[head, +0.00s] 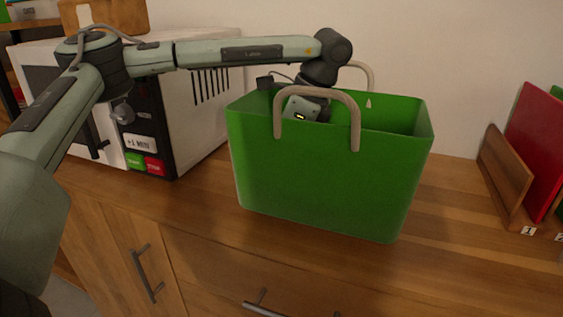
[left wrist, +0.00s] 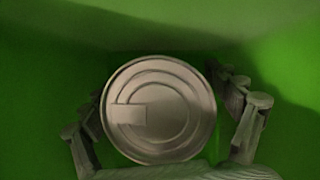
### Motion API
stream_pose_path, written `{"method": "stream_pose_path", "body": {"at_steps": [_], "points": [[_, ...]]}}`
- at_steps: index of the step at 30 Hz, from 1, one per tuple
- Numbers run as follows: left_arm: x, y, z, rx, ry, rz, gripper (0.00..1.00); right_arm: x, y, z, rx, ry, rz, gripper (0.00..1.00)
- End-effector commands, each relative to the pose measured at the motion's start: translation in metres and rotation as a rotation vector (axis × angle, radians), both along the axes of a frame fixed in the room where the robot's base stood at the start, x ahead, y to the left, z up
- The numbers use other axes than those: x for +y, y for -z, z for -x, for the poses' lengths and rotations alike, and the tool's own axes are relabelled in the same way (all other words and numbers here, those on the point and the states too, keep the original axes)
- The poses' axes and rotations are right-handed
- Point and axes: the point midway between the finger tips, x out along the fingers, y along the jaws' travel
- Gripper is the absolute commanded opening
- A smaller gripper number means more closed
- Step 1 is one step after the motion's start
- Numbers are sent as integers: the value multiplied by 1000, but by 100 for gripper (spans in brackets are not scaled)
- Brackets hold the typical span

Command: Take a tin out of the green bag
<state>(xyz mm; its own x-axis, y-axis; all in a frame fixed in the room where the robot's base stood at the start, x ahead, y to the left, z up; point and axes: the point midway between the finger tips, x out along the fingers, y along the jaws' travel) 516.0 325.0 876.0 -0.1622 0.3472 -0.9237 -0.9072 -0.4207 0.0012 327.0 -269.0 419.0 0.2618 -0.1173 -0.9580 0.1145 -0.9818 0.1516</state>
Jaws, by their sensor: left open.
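The green bag (head: 325,180) stands upright on the wooden counter, with two beige handles. My left arm reaches over its left part, and my left gripper points down into it; its fingers are hidden by the bag wall in the head view. In the left wrist view, a silvery round tin (left wrist: 158,108) with a ringed lid and pull tab is inside the bag. My left gripper (left wrist: 165,130) is open, with one finger on each side of the tin. I cannot tell whether the fingers touch it. My right gripper is not in view.
A white microwave (head: 190,105) stands left of the bag, with a wooden item on top. A wooden rack (head: 505,175) with a red board (head: 538,140) is at the right. The counter (head: 455,205) between bag and rack is clear.

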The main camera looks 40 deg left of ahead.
Motion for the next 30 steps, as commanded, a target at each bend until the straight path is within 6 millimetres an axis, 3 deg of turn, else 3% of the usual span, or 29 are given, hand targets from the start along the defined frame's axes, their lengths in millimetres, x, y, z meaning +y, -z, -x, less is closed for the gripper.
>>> {"method": "stream_pose_path", "body": {"at_steps": [3, 9, 25, 30], "points": [[4, 10, 2, 0, 1, 0, 88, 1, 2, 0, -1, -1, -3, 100], [4, 11, 2, -1, 2, -1, 87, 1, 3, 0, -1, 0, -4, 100], [4, 10, 2, -1, 3, 0, 22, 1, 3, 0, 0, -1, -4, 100], [3, 9, 1, -3, 2, 1, 21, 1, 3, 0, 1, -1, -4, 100]]}}
